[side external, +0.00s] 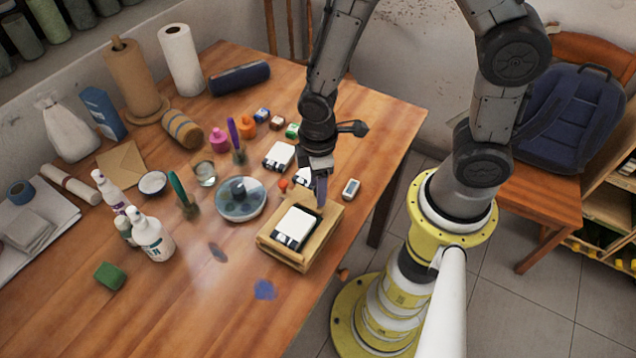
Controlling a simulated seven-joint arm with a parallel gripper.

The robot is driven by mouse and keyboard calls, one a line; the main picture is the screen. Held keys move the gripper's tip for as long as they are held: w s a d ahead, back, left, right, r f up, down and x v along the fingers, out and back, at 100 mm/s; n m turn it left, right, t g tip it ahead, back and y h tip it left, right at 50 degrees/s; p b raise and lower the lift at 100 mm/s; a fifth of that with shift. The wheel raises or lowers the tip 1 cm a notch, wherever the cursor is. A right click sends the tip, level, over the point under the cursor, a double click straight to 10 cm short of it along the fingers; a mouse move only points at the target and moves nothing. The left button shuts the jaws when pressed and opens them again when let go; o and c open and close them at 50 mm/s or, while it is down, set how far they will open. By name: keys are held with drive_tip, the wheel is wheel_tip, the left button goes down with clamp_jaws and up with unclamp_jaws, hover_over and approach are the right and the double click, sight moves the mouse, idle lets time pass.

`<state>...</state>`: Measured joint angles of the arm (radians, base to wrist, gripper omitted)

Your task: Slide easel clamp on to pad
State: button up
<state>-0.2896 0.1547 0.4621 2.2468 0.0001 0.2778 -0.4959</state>
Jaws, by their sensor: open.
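A small wooden easel-like frame (322,236) lies near the right edge of the table. A white pad with a black lower part (299,228) rests on it. I cannot clearly pick out the clamp; a wooden strip runs along the frame's front edge. My gripper (320,192) points down, open, over the far side of the frame. One finger hides part of what is behind it. I cannot tell whether it touches the frame.
A round glass dish (241,201) stands left of the frame. White-and-black pads (279,157), small paint jars and a small grey-white block (351,188) lie behind it. Spray bottles (152,238) and a green sponge (110,276) are at left. The front table is mostly clear.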

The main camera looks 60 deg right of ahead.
clamp_jaws()
idle(1.4)
